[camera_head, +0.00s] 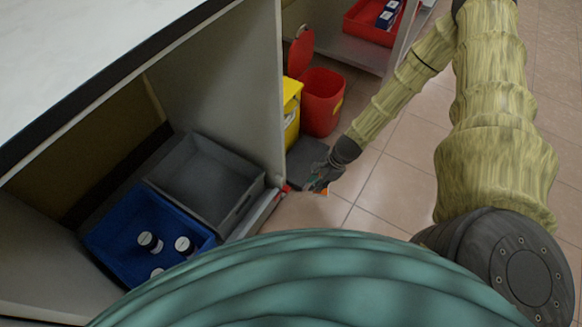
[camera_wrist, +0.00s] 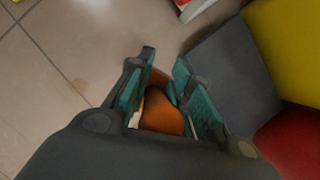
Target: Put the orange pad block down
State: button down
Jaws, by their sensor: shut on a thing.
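My gripper (camera_head: 322,180) is at the end of my outstretched arm, low beside the cabinet's front edge and above the tiled floor. In the wrist view my gripper (camera_wrist: 165,85) is shut on the orange pad block (camera_wrist: 162,115), which lies between its two teal-padded fingers. The fingers hide part of the block. In the head view only a small bit of the orange block (camera_head: 325,191) shows at the fingertips.
A dark grey pad (camera_head: 305,160) lies on the floor by the gripper; it shows in the wrist view (camera_wrist: 232,72). Behind it stand a yellow bin (camera_head: 291,108) and a red bin (camera_head: 322,100). Left, the cabinet holds a grey tray (camera_head: 240,205) and a blue tray (camera_head: 115,262). Floor right is bare.

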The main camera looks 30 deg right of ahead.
jog(key=w+a+b, duration=0.1)
jog(key=w+b, duration=0.1)
jog(key=w, duration=0.3)
jog(key=w+f+b, duration=0.1)
jog(key=w, duration=0.4)
jog(key=w+a+b, duration=0.1)
jog(key=w+b, duration=0.1)
jog(key=w, duration=0.3)
jog(key=shift+a+f+b, duration=0.25)
jog(key=shift+a+b, duration=0.05)
jog(key=shift+f+b, duration=1.2)
jog(key=shift+f, duration=0.5)
jog(key=shift+f, duration=0.15)
jog(key=c, duration=1.3)
grip_release()
jog(key=p+v, duration=0.5)
jog(key=v, duration=0.7)
jog(key=shift+p, duration=0.3)
